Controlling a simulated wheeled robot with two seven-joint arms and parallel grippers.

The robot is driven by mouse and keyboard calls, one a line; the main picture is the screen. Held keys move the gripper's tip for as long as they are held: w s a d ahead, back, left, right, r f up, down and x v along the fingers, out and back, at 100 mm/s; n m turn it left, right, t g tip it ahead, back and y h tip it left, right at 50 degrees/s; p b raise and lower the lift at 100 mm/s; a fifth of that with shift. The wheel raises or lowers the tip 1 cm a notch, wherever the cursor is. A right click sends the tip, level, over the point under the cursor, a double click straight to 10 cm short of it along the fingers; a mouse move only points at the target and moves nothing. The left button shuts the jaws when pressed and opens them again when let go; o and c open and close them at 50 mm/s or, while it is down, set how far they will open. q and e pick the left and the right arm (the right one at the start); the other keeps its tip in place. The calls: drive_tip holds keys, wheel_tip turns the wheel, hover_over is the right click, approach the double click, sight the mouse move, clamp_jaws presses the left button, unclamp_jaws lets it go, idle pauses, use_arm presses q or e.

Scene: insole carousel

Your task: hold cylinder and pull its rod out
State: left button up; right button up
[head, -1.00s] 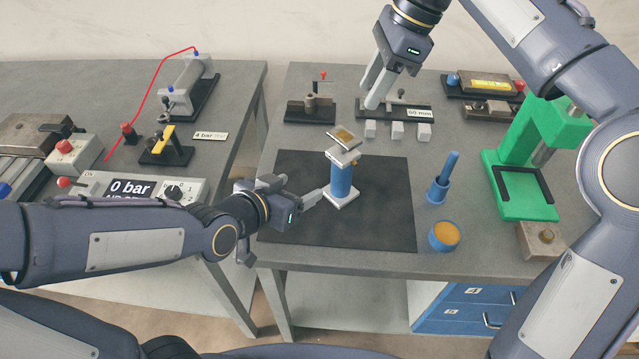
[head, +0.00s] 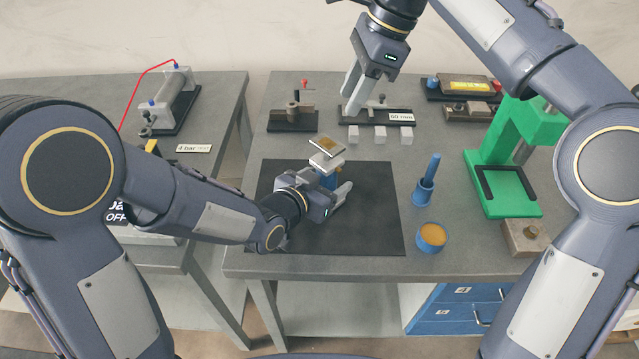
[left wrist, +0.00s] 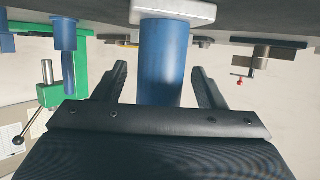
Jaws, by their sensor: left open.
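The cylinder (head: 328,181) stands upright on the black mat (head: 375,235), with a blue barrel and pale end caps. A plate with a gold-brown top (head: 327,146) sits above its upper cap, on the rod end. My left gripper (head: 338,191) is open at the barrel and hides its lower part in the head view. In the left wrist view, which is upside down, the blue barrel (left wrist: 163,62) stands between the two spread fingers, with a gap on each side. My right gripper (head: 355,98) hangs empty above the back of the table, fingers apart, behind and right of the cylinder.
Right of the mat stand a blue holder with an upright blue piece (head: 427,180) and a blue cup (head: 431,237). A green press (head: 507,185) is farther right. Small pale blocks (head: 380,138) and fixtures line the back. The right half of the mat is clear.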

sight(327, 143)
use_arm(q)
drive_tip(key=shift+c, duration=0.4)
clamp_jaws()
use_arm(e)
drive_tip(key=shift+o, duration=1.4)
drive_tip(key=shift+a, duration=0.1)
drive_tip(key=shift+o, duration=1.3)
drive_tip(key=shift+a+r+n+h, duration=0.15)
drive_tip(key=shift+a+n+h, duration=0.2)
drive_tip(key=shift+n, duration=0.35)
drive_tip(key=o, duration=0.3)
drive_tip(key=a+n, duration=0.1)
drive_tip(key=r+n+h, duration=0.1)
drive_tip(key=n, duration=0.1)
drive_tip(key=a+n+h, duration=0.1)
drive_tip(key=shift+s+a+r+n+h, duration=0.15)
drive_tip(key=shift+a+r+n+h, duration=0.1)
drive_tip(key=shift+a+n, duration=0.15)
drive_tip(key=shift+o, duration=0.2)
drive_tip(key=shift+n+t+h, duration=0.3)
drive_tip(key=shift+n+h, duration=0.1)
drive_tip(key=shift+n, duration=0.2)
drive_tip(key=f, duration=1.1)
drive_tip(key=shift+s+a+f, duration=0.15)
drive_tip(key=shift+a+f, duration=0.05)
drive_tip(key=shift+f, duration=0.05)
